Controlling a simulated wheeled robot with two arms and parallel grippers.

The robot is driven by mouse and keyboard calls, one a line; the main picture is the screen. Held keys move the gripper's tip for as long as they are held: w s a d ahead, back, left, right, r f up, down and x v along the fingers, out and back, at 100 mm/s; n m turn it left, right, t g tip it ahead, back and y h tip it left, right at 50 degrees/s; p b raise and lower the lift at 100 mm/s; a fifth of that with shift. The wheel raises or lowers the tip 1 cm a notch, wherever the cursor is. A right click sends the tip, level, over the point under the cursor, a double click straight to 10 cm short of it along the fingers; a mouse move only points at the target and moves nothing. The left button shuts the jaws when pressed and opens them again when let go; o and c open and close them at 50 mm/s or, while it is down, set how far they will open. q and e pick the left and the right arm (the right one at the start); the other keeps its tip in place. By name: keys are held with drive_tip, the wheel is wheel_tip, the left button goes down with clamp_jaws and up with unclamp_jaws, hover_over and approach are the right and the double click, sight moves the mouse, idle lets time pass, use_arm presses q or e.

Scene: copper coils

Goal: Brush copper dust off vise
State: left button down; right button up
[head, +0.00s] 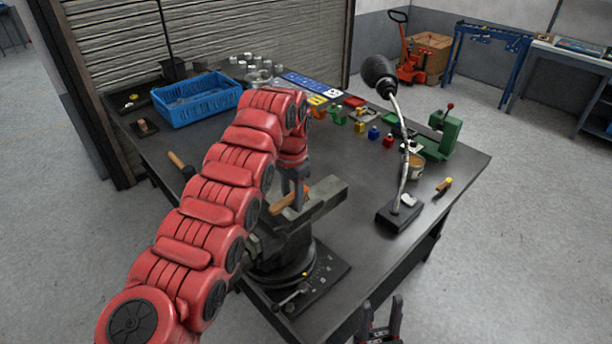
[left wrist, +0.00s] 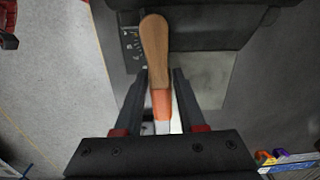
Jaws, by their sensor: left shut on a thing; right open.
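The dark grey vise (head: 281,248) stands on the near edge of the workbench, its jaws toward the right. My left gripper (head: 294,202) is over the vise top, pointing down, shut on a brush with a wooden handle (head: 283,203). The left wrist view shows the brush handle (left wrist: 154,45), an orange band and pale bristles between the fingers (left wrist: 160,95). Dark vise parts (left wrist: 205,25) lie behind it. I cannot tell whether the bristles touch the vise. No copper dust can be made out. My right gripper (head: 381,322) is open and empty, low in front of the bench.
A lamp (head: 399,215) with a bent neck stands on the workbench (head: 345,252) right of the vise. A hammer (head: 180,164) lies to the left. A blue crate (head: 197,100), coloured blocks (head: 373,133) and a green machine (head: 445,133) stand farther back. Bare bench lies between vise and lamp.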

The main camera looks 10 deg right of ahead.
use_arm(q)
drive_tip(key=shift+w+r, duration=0.1)
drive_tip(key=shift+r, duration=0.4)
drive_tip(key=r, duration=0.2)
drive_tip(key=shift+s+r, duration=0.2)
drive_tip(key=shift+r, duration=0.1)
drive_tip(key=shift+w+r, duration=0.15)
drive_tip(key=shift+r, duration=0.45)
